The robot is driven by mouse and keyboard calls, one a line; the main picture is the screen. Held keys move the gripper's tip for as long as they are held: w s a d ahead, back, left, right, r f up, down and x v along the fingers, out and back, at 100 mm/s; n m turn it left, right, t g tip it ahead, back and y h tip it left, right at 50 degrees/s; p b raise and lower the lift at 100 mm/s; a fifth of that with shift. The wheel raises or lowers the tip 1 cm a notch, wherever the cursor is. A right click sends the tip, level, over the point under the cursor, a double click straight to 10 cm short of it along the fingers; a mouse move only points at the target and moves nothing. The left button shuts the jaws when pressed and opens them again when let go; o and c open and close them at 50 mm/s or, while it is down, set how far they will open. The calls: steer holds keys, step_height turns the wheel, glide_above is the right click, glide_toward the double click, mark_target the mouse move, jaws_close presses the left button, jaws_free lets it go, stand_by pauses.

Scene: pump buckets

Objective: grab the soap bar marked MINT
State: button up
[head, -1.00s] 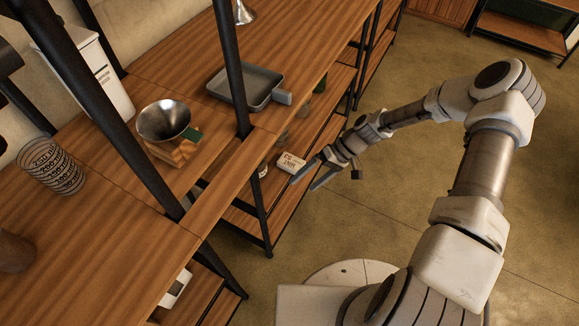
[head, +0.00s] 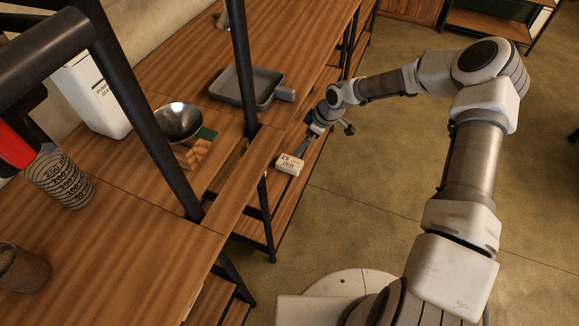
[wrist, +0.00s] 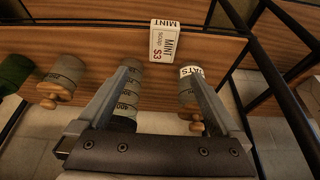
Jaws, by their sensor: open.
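The white soap bar marked MINT (head: 290,163) lies on the wooden lower shelf in the head view. In the wrist view the soap bar (wrist: 164,43) is at the top middle, with its MINT and $3 lettering showing. My gripper (wrist: 160,72) is open and empty. Its two fingers point toward the soap bar, one on each side of the line to it, with the bar beyond the tips. In the head view my gripper (head: 303,145) is close behind the bar, its fingertips partly hard to make out.
A cork-stoppered jar (wrist: 62,78) is at left. Black shelf posts (head: 240,65) flank the shelf. A grey pan (head: 262,87) sits on the upper counter.

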steer(key=b, duration=0.2)
glide_above(290, 162)
steer(key=d, duration=0.2)
step_height(290, 162, down, 7)
steer(key=shift+s+f, duration=0.1)
steer(key=x, duration=0.1)
steer(key=b+x, duration=0.1)
steer(key=x, duration=0.1)
steer(key=b+x, duration=0.1)
steer(key=shift+s+f, duration=0.3)
steer(key=shift+f, duration=0.15)
steer(key=shift+a+f, duration=0.15)
steer(key=shift+f, duration=0.2)
steer(key=c, duration=1.4)
steer(key=shift+c, duration=0.5)
steer(key=shift+r, duration=0.1)
steer(key=shift+r, duration=0.1)
